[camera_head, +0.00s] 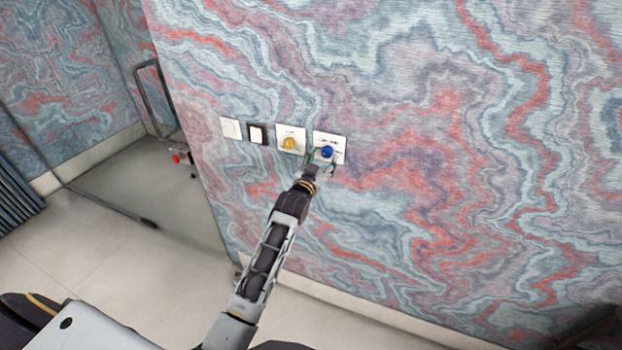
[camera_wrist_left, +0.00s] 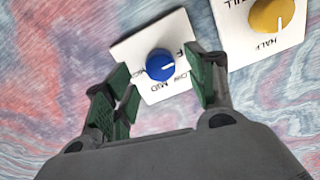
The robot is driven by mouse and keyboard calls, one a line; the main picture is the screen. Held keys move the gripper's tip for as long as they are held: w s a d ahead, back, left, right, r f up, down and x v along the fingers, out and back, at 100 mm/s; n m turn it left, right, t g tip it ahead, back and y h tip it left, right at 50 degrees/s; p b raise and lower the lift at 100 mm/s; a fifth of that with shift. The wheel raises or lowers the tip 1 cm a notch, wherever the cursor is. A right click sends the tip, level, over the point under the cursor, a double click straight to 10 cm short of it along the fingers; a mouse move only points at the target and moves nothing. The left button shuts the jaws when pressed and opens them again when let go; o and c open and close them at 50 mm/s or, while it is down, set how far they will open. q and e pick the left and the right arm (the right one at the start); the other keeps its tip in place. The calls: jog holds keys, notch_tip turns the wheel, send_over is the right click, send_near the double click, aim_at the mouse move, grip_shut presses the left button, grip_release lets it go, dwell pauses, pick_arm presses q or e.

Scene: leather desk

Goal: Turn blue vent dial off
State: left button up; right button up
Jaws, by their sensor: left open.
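The blue dial (camera_head: 327,152) sits on a white wall plate (camera_head: 338,141), the rightmost of a row of wall fittings. My right gripper is not in view.
A yellow dial (camera_head: 289,143) on its own white plate is close to the left of the blue one. A black-framed switch (camera_head: 257,134) and a white switch (camera_head: 231,128) are further left. The patterned wall (camera_head: 450,150) to the right is bare.

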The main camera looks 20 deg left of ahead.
pick_arm(q)
jog(key=s, duration=1)
jog(key=shift+a, duration=0.15)
dwell(0.8)
